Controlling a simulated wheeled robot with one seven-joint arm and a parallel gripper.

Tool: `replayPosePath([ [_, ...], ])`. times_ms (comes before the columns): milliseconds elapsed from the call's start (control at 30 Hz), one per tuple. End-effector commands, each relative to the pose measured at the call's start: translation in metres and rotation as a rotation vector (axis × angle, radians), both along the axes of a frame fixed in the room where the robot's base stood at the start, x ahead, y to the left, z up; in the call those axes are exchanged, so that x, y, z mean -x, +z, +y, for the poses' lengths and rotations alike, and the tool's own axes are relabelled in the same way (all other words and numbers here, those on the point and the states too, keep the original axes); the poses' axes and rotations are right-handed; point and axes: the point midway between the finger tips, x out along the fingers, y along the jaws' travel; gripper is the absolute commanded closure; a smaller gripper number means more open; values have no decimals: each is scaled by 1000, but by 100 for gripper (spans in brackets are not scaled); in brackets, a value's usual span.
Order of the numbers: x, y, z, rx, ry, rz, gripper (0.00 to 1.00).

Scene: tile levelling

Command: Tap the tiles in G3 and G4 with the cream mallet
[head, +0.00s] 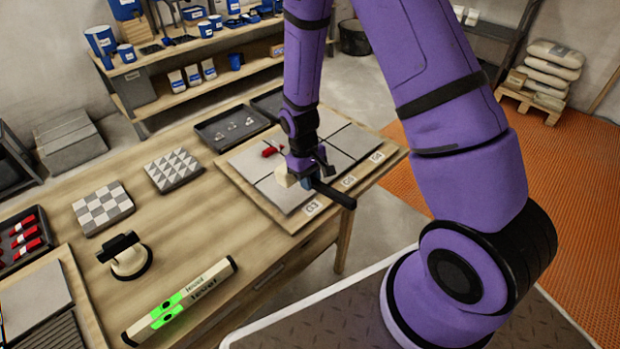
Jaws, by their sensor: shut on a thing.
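My gripper (303,168) is shut on the cream mallet, at the board on the right end of the bench. The mallet's cream head (284,176) points left and its black handle (336,194) sticks out to the lower right, past the board's front edge. The head is over the tile beside the G3 label (312,207); I cannot tell whether it touches. Large grey tiles (291,197) lie on the board in a grid. Two more labels (349,181) (377,157) run along the edge, too small to read surely. My wrist hides part of the tiles.
A red piece (270,151) lies on the tiles behind the mallet. Dark trays (231,125) stand behind the board. Patterned tile samples (103,209), a suction cup lifter (128,258) and a green-marked level (180,300) lie to the left. Bare bench is free between them.

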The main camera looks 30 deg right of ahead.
Motion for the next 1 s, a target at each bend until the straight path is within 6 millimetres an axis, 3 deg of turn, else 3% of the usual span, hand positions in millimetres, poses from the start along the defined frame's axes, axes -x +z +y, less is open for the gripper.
replayPosePath([
  [233,1,-47,0,1,0,5,100],
  [700,0,0,0,-1,0,-2,100],
  [1000,0,8,0,0,0,1,100],
])
